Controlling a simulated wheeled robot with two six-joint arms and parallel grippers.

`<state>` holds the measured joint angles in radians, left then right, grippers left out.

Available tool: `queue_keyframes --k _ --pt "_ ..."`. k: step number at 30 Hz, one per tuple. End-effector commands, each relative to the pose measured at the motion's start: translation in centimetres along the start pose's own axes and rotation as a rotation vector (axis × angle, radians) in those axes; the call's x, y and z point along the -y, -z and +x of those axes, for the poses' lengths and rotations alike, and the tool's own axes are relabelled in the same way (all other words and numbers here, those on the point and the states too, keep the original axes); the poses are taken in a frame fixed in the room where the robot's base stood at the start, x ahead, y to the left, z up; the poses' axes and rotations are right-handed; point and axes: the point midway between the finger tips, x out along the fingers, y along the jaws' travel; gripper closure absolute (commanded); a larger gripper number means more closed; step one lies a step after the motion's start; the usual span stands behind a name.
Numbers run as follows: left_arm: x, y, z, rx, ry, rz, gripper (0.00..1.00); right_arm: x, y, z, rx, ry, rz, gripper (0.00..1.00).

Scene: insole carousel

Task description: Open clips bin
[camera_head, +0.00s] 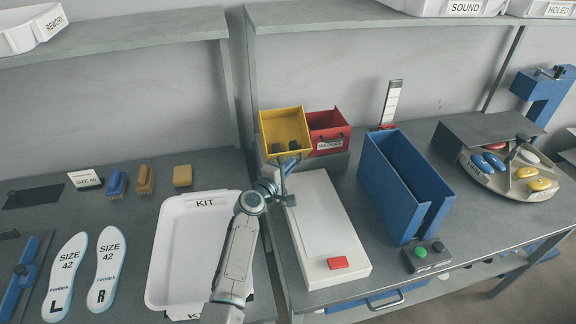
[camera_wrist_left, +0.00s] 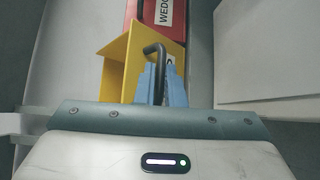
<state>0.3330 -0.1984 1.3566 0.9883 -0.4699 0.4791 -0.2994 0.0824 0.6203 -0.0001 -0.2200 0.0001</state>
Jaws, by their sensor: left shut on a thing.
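The yellow bin (camera_head: 284,127), which looks like the clips bin, is tilted forward in the head view, with small dark things inside. Its label is not readable. It also shows in the left wrist view (camera_wrist_left: 115,72), with a dark bent handle (camera_wrist_left: 155,48) at its front. My left gripper (camera_head: 284,165) is at the front of the yellow bin. In the left wrist view its blue fingers (camera_wrist_left: 161,84) are shut on the handle. My right gripper is not in view.
A red bin (camera_head: 330,130) stands right beside the yellow one. A white box (camera_head: 325,228) with a red block lies in front. A white KIT tray (camera_head: 175,250) is at left, a blue holder (camera_head: 385,190) at right.

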Motion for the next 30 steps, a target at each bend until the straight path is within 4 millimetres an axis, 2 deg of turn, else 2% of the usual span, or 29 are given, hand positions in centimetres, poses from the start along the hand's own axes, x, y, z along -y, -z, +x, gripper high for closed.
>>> queue_keyframes --k 3,23,24,26,27,30 --pt "0.63 0.04 -0.12 -0.002 0.006 0.004 1.0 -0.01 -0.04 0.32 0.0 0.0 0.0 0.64" --pt "0.75 0.03 -0.2 -0.003 0.005 0.006 1.0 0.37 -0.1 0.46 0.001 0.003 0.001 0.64" --pt "0.75 0.03 -0.2 -0.003 0.005 0.006 0.85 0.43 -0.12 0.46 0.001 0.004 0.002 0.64" --pt "0.72 0.03 -0.19 -0.003 0.005 0.005 0.74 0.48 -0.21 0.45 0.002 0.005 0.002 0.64" --pt "0.68 0.02 -0.18 -0.003 0.004 0.005 0.69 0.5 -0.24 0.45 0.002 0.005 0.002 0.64" --pt "0.59 -0.01 -0.17 -0.002 0.003 0.004 0.69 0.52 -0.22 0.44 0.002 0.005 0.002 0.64"
